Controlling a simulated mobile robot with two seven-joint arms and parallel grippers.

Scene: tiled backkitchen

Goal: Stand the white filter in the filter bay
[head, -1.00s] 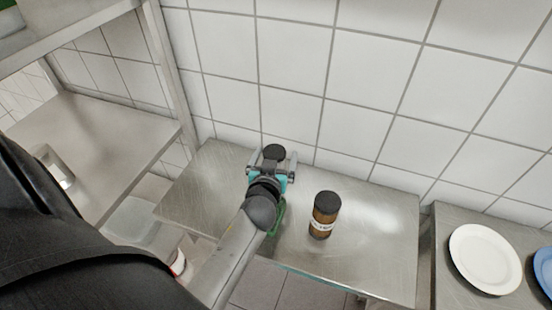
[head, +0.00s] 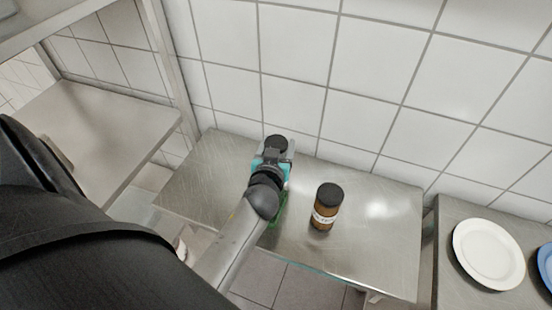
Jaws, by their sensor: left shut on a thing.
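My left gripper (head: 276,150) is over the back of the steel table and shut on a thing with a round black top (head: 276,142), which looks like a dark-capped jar. Its body is hidden by the gripper. No white filter can be made out, and I cannot pick out a filter bay. A green thing (head: 281,209) shows partly beside my left wrist; the arm hides most of it. My right gripper is not in view.
A brown jar with a black lid (head: 326,207) stands upright on the steel table (head: 375,240), right of my left arm. A white plate (head: 488,254) and part of a blue plate (head: 545,268) lie on the right counter. A steel shelf (head: 95,130) stands at left. The tiled wall is close behind.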

